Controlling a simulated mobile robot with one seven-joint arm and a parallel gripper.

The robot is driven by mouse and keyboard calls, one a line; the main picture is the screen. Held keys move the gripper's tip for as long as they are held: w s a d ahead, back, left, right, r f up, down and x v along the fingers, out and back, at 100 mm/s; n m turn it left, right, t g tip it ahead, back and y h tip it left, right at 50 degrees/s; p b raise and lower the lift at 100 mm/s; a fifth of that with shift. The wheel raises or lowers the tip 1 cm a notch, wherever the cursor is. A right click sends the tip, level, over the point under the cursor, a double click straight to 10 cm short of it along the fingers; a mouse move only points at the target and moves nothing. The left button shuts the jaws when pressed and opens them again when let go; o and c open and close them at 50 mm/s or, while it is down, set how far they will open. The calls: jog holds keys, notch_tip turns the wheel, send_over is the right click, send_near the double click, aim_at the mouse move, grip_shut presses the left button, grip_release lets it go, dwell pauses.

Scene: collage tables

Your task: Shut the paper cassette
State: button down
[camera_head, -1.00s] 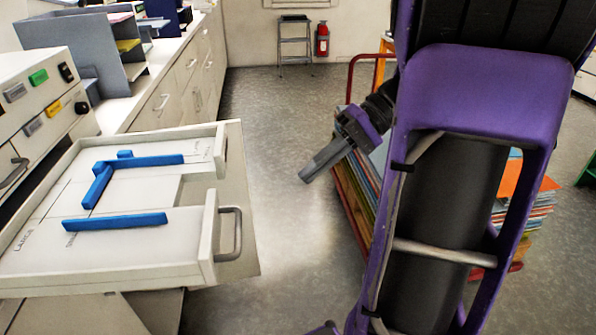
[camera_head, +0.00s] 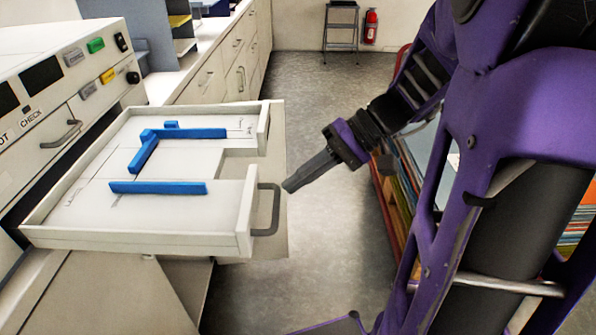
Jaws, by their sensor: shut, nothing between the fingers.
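The paper cassette (camera_head: 90,238) is a pale drawer-like tray, pulled out from the white machine at the left. It has blue paper guides (camera_head: 158,187) inside and a grey bar handle (camera_head: 273,210) on its front, at the right end. My gripper (camera_head: 290,186) is shut and empty. Its tip is just right of the handle, close to it in the picture; I cannot tell whether they touch.
The machine's control panel (camera_head: 70,75) has coloured buttons, with a smaller handled front below. A counter with drawers (camera_head: 225,65) runs behind. Coloured boards (camera_head: 397,185) stand in a rack behind my arm. A step stool (camera_head: 341,25) and fire extinguisher (camera_head: 370,25) are at the far wall. The floor between is clear.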

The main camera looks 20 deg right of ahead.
aim_at(75, 188)
jog(key=shift+a, duration=0.1)
jog(key=w+a+b, duration=0.1)
jog(key=w+a, duration=0.3)
jog(key=a, duration=0.8)
jog(key=w+a, duration=0.4)
jog(key=a, duration=0.8)
jog(key=w+a+b, duration=0.1)
jog(key=w+a, duration=0.2)
jog(key=a, duration=0.9)
jog(key=shift+w+b, duration=0.3)
jog(key=shift+w, duration=0.1)
jog(key=shift+w+a+r, duration=0.1)
jog(key=shift+a, duration=0.15)
